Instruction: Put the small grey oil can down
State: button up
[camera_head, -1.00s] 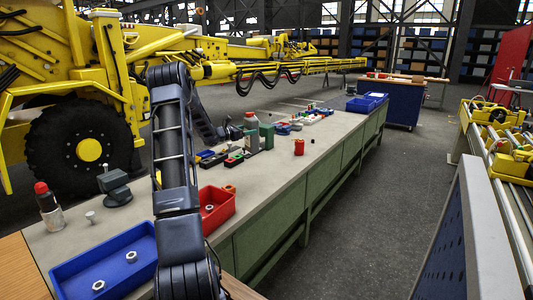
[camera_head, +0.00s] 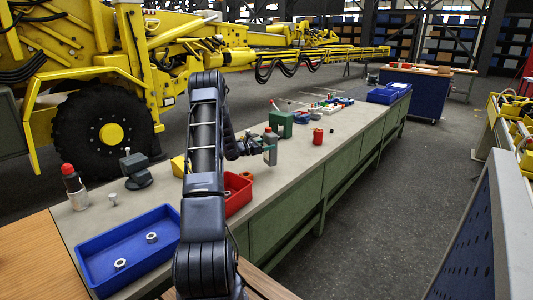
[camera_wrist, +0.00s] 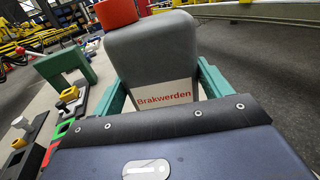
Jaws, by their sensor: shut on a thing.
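The small grey oil can (camera_head: 270,152) stands out at the end of my arm over the workbench, in front of the green vice. In the wrist view the grey can (camera_wrist: 157,45) fills the middle, with a pale label reading "Brakwerden". My gripper (camera_head: 264,149) is shut on it; in the wrist view its teal fingers (camera_wrist: 165,88) press on either side of the can. The can looks about upright. Its base is hidden in the wrist view, and I cannot tell whether it touches the bench.
A green vice (camera_head: 280,122) is behind the can. A red can (camera_head: 318,136) stands to the right, with clear bench (camera_head: 295,160) between. A red bin (camera_head: 238,195) and a blue tray (camera_head: 112,243) are nearer. Black blocks (camera_wrist: 38,130) lie left in the wrist view.

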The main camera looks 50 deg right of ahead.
aim_at(266, 152)
jog(key=shift+f, duration=2.25)
jog(key=o, duration=1.7)
jog(key=shift+f, duration=0.1)
